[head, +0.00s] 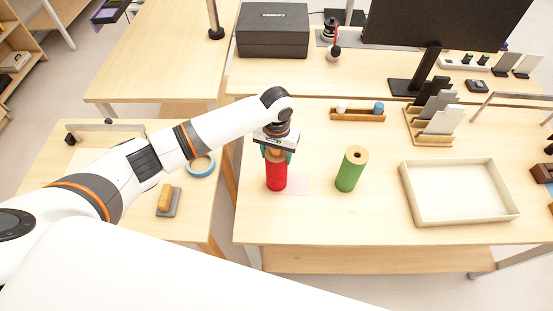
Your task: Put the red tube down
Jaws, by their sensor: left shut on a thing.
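The red tube (276,176) stands upright at the left part of the table, beside or over the left edge of a pale pink square (296,184). My left gripper (276,153) points down and is shut on the top of the red tube. I cannot tell whether the tube's bottom touches the table. A green tube (349,172) with a brown top stands to the right, apart from the red one. My right gripper is not in view.
A cream tray (461,219) lies at the right of the table (330,228). Behind are a wooden holder (357,115) with small items and a rack of grey cards (433,120). A side table at left holds a blue tape ring (201,172). The table's front strip is clear.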

